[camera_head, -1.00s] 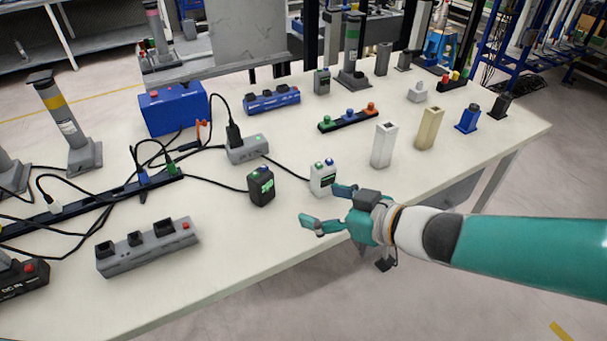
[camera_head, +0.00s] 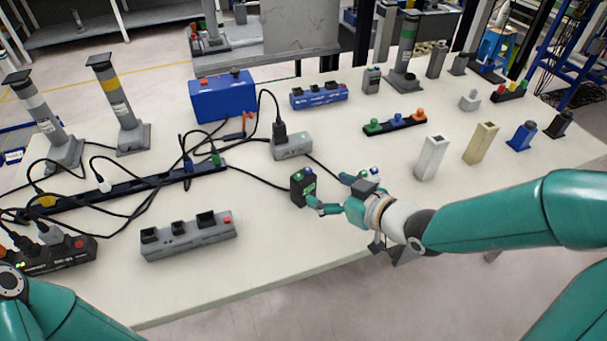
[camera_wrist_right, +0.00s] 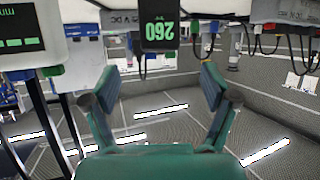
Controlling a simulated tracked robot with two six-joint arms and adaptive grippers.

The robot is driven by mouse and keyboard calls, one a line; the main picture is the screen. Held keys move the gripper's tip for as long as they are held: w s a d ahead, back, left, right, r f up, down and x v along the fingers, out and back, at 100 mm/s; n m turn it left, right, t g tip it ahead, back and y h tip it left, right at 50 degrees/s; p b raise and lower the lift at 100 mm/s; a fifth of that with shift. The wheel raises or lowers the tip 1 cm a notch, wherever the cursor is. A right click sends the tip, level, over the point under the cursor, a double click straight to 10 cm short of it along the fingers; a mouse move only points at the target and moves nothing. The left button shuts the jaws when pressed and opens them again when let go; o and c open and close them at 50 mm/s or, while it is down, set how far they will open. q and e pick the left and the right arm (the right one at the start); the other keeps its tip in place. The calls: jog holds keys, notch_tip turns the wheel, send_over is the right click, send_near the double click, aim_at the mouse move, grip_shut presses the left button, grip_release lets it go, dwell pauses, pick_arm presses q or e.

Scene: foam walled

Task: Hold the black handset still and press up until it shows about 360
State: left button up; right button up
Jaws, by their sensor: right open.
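The black handset (camera_head: 298,190) stands upright on the table with coloured buttons on top and a green display. In the right wrist view, which shows the table upside down, the handset (camera_wrist_right: 158,10) is beyond the spread fingers and its green digits look like 260; the reading is not certain from this angle. My right gripper (camera_head: 331,192) is open and empty, with one fingertip close beside the handset; contact cannot be told. Its fingers also show in the wrist view (camera_wrist_right: 157,82). My left arm enters at the lower left, its gripper out of view.
A white handset (camera_head: 376,170) is largely hidden behind my right gripper. A grey power strip (camera_head: 190,237) lies at the front left, and a grey box (camera_head: 292,146) with a black plug stands behind the black handset. Cables cross the left side. Table front is clear right of the strip.

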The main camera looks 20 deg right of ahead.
aim_at(309, 183)
jog(key=x, duration=0.9)
jog(key=shift+w+f, duration=0.1)
jog(key=shift+f, duration=0.15)
jog(key=c, duration=1.3)
pick_arm(q)
grip_shut()
pick_arm(e)
jog(key=shift+c, duration=0.2)
